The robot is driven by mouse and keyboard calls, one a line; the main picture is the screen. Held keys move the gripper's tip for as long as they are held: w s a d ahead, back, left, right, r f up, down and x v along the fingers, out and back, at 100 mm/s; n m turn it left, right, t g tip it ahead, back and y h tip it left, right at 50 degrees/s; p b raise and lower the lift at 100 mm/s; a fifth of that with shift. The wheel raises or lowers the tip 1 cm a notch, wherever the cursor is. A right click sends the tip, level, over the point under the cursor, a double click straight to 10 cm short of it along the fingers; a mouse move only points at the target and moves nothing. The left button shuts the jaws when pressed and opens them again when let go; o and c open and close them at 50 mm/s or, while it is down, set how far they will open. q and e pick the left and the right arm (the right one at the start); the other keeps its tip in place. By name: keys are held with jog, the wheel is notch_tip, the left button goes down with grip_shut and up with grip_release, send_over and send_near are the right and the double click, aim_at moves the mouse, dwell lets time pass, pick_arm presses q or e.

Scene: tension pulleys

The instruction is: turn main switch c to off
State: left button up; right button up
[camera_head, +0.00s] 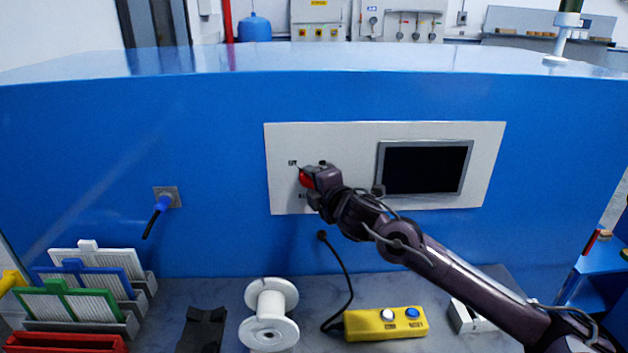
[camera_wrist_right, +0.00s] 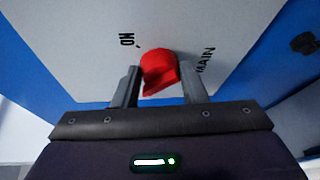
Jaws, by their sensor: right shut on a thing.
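The main switch, a red knob (camera_wrist_right: 160,68), is on the pale panel (camera_head: 340,138) of the blue machine. In the wrist view, the knob sits between the two fingers of my right gripper (camera_wrist_right: 160,82), which is shut on it. The word MAIN is printed beside the knob, partly hidden by a finger. In the head view, my right gripper (camera_head: 312,182) reaches the left part of the panel, and a bit of the red knob (camera_head: 305,179) shows at its tip. The knob's exact setting cannot be read. My left gripper is not in view.
A dark screen (camera_head: 424,168) is right of the gripper on the panel. Below are a white spool (camera_head: 269,314), a yellow button box (camera_head: 362,324) with a cable, and coloured racks (camera_head: 85,303).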

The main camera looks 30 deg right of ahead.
jog(key=shift+f, duration=0.1)
dwell(0.5)
jog(key=o, duration=1)
jog(key=shift+c, duration=0.2)
jog(key=b+v, duration=0.2)
jog(key=v, duration=0.5)
jog(key=shift+s+a, duration=0.15)
jog(key=shift+s, duration=0.25)
